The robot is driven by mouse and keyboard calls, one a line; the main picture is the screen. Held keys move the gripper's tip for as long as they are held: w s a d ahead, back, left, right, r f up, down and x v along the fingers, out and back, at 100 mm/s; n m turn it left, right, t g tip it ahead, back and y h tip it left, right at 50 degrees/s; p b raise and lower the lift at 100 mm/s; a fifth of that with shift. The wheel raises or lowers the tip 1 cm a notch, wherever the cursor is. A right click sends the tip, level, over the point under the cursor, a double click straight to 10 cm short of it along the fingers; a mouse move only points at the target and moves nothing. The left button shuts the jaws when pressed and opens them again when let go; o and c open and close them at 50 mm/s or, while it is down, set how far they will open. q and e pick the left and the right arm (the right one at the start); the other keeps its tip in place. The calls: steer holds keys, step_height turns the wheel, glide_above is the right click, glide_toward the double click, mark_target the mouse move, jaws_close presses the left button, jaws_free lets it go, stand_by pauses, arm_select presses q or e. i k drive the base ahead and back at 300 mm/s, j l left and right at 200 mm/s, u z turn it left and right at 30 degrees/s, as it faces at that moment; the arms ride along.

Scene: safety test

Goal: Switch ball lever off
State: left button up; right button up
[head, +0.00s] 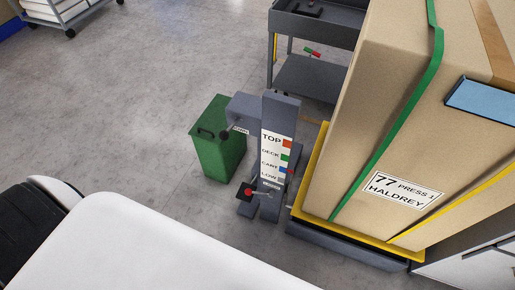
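Neither of my grippers is in view.
A green bin (218,150) stands just left of the post. A tall strapped carton (400,110) on a yellow-edged base (350,241) stands close on the right. A grey cart (310,78) is behind. Open floor (120,110) lies to the left.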

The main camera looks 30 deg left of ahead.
mark_target(249, 192)
steer(key=u, duration=0.95)
